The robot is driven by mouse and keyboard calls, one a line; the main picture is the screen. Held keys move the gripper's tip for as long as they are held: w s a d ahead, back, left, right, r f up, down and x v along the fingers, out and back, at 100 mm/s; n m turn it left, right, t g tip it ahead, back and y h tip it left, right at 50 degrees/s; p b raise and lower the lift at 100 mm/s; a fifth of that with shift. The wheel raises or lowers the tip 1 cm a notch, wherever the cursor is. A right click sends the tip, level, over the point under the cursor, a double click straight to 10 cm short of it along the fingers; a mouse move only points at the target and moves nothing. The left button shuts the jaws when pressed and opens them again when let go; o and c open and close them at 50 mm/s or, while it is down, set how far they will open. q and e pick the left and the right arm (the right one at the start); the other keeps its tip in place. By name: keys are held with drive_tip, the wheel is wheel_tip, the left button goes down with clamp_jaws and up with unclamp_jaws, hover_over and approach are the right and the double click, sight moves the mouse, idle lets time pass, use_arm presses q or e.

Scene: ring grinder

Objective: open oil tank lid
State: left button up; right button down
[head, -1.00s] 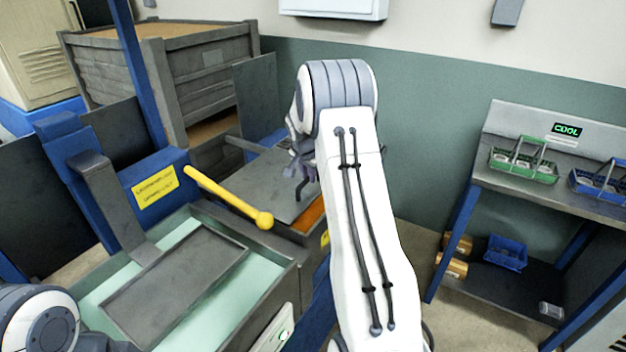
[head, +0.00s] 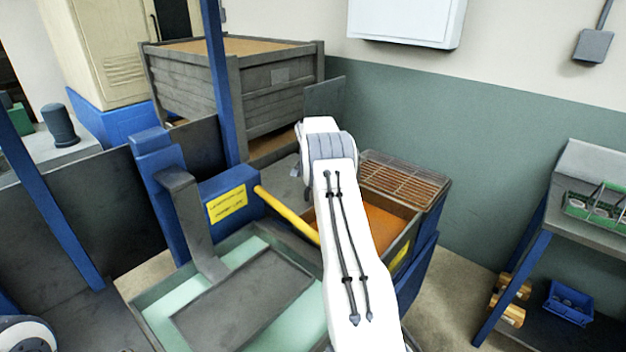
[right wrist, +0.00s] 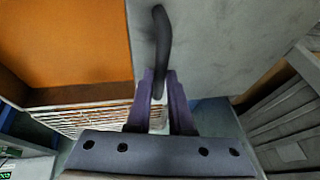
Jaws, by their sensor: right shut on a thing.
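The lid is a flat grey plate (right wrist: 215,50) with a dark curved handle (right wrist: 162,35). My right gripper (right wrist: 160,85) is shut on that handle in the right wrist view. The lid's edge lies beside the orange interior (right wrist: 65,40) there. In the head view my right arm hides this gripper and most of the lid; a grey part of it (head: 282,192) seems to show left of the arm. My left gripper is out of view.
A yellow lever (head: 287,214) reaches toward the tank from a blue housing. A tray of pale green liquid (head: 250,250) stands in front. A grey wooden crate (head: 275,95) is behind. A shelf with a green basket (head: 600,212) and a blue bin (head: 568,303) stands right.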

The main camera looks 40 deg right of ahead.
drive_tip(key=shift+w+d, duration=0.1)
drive_tip(key=shift+w, duration=0.1)
drive_tip(key=c, duration=0.8)
unclamp_jaws()
drive_tip(key=shift+a+r, duration=0.2)
drive_tip(key=b+v, duration=0.2)
drive_tip(key=v, duration=0.8)
